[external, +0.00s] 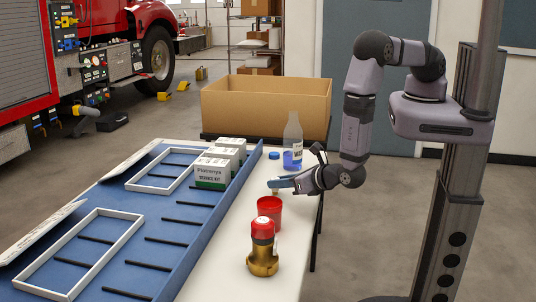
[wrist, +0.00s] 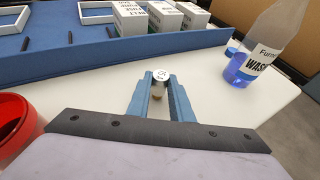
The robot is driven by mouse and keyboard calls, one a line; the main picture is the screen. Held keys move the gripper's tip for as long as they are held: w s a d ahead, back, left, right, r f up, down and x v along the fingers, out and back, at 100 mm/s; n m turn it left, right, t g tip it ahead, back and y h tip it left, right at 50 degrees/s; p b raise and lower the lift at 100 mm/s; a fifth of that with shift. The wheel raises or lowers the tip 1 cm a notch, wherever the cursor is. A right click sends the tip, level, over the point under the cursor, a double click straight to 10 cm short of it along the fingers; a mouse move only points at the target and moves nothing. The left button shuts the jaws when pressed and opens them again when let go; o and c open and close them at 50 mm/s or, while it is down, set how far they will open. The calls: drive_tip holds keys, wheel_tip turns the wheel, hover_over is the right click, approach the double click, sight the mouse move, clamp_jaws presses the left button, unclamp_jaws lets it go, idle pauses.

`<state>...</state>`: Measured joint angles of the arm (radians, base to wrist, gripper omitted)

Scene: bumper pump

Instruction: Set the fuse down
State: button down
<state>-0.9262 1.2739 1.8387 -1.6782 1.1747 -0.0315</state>
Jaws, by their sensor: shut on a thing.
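The fuse (wrist: 159,77) is a small piece with a round silver top and a brownish lower part. My gripper (wrist: 158,88) has two blue fingers shut on it in the wrist view. In the external view my gripper (external: 273,184) is above the white table, behind the red cup. The fuse shows there only as a tiny pale bit under the fingertips. Whether its lower end touches the table I cannot tell.
A red cup (external: 270,208) and a brass fitting with a red cap (external: 263,248) stand in front. A bottle with blue liquid (external: 293,140) and a blue cap (external: 274,155) are behind. A blue tray (external: 215,222) with white boxes (external: 212,172) lies left.

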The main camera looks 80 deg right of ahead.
drive_tip(key=shift+f, duration=0.1)
drive_tip(key=shift+f, duration=0.15)
drive_tip(key=c, duration=1.6)
unclamp_jaws()
drive_tip(key=shift+r, duration=0.25)
drive_tip(key=shift+s+a, duration=0.25)
drive_tip(key=b+v, duration=0.2)
drive_tip(key=v, duration=0.9)
drive_tip(key=shift+s+r+b, duration=0.1)
drive_tip(key=shift+s+b, duration=0.05)
drive_tip(key=shift+b, duration=0.2)
